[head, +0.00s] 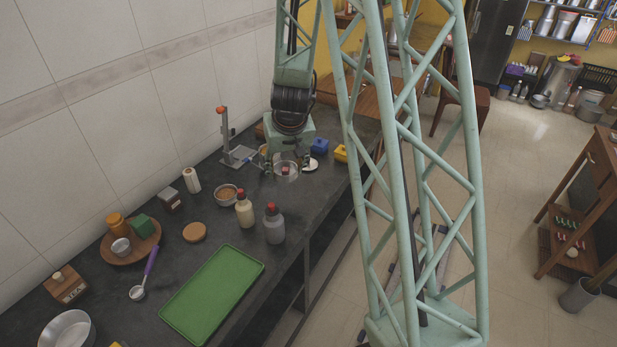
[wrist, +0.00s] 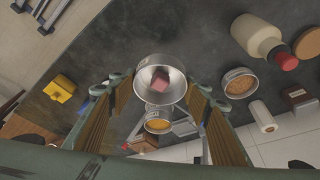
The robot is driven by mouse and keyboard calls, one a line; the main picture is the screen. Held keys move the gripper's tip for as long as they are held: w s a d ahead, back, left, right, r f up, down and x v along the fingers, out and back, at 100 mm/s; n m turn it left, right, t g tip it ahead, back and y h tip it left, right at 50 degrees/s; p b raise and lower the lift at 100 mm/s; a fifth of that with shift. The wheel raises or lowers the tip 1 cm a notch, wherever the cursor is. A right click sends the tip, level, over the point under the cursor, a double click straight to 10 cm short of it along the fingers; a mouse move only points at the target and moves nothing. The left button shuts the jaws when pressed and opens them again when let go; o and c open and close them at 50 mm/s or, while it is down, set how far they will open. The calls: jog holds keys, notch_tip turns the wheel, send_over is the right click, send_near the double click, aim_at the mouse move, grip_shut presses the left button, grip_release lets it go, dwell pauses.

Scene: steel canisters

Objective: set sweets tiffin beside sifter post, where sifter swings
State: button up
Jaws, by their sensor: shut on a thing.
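The steel sweets tiffin (head: 285,169) is round and open-topped, with a reddish-pink block inside. It also shows in the wrist view (wrist: 178,93). My gripper (head: 286,163) is shut on the tiffin, with one finger on either side in the wrist view (wrist: 153,92). The tiffin looks upright; whether its base touches the counter I cannot tell. The sifter post (head: 225,130) is a grey upright with an orange top on a flat base, left of my gripper. A round vessel with orange-yellow content (wrist: 158,124), possibly the sifter, sits close beside the tiffin. My gripper partly hides it in the head view.
Blue (head: 320,146) and yellow (head: 341,153) blocks lie right of my gripper. A green tray (head: 212,293) lies in front.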

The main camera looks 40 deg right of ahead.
jog(key=w+a+r+n+y, duration=0.1)
jog(key=w+a+r+n, duration=0.1)
jog(key=a, duration=0.5)
jog(key=w+a+r+n+y, duration=0.1)
jog(key=w+a+r+n, duration=0.2)
jog(key=w+a+r, duration=0.2)
jog(key=w+a+r+n, duration=0.2)
jog(key=w+a+r, duration=0.2)
jog(key=a, duration=0.6)
jog(key=shift+w+y, duration=0.4)
jog(key=shift+w, duration=0.85)
jog(key=shift+a, duration=0.1)
